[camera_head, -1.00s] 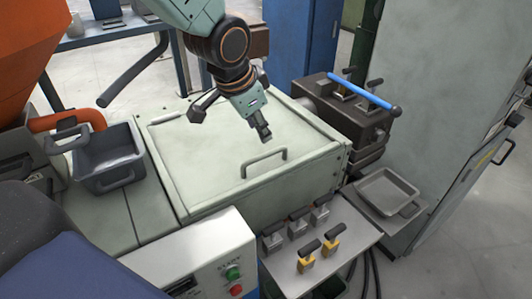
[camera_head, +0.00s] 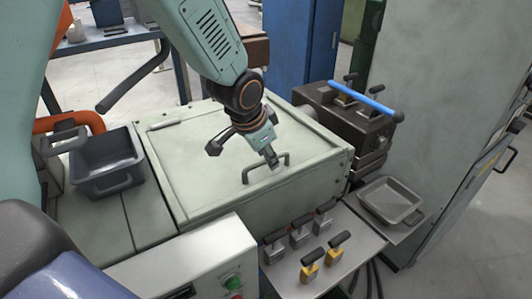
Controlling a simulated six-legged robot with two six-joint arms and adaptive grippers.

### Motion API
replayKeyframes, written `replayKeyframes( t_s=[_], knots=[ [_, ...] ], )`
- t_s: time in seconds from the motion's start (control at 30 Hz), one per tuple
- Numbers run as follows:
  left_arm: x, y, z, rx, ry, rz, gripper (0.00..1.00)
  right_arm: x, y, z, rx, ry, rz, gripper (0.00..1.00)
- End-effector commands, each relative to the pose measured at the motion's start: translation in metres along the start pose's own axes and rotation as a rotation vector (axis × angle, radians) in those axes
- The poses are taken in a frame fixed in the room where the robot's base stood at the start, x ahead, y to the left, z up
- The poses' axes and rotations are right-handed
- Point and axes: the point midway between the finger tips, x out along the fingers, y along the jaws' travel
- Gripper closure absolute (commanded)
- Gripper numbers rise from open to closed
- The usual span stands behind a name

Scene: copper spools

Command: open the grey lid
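The grey lid (camera_head: 195,170) is a broad pale grey-green panel, lying flat and shut on top of the machine box. Its dark bar handle (camera_head: 286,156) stands up near the front right part of the lid. My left gripper (camera_head: 271,162) points down from the top of the head view, with its fingertips overlapping the handle bar in the picture. I cannot tell whether they touch it or hover above it. The fingers are seen nearly edge-on, so their opening is unclear. My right gripper is not in view.
A dark open bin (camera_head: 107,167) stands left of the lid. A tool shelf (camera_head: 345,262) with several small handled blocks lies in front. A grey tray (camera_head: 391,203) sits at the right, below a dark mechanism with a blue bar (camera_head: 365,101). A tall grey cabinet (camera_head: 450,100) borders the right.

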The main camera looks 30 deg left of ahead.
Motion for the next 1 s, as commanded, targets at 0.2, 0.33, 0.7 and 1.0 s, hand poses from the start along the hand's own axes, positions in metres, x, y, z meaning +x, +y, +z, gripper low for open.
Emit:
replayKeyframes(
  t_s=[0.2, 0.33, 0.7, 1.0],
  knots=[
    [0.0012, -0.0019, -0.0010, 0.000, 0.001, -0.001, 0.64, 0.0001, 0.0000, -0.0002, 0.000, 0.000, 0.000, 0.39],
    [0.0011, -0.0018, -0.0009, 0.000, 0.001, 0.000, 0.75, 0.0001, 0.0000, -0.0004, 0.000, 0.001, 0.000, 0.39],
    [0.0009, -0.0016, -0.0006, 0.000, 0.000, 0.000, 1.00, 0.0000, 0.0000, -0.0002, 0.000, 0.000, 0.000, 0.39],
    [0.0011, -0.0018, -0.0013, 0.000, 0.003, -0.001, 1.00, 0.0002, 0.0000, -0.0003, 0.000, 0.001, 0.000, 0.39]
  ],
)
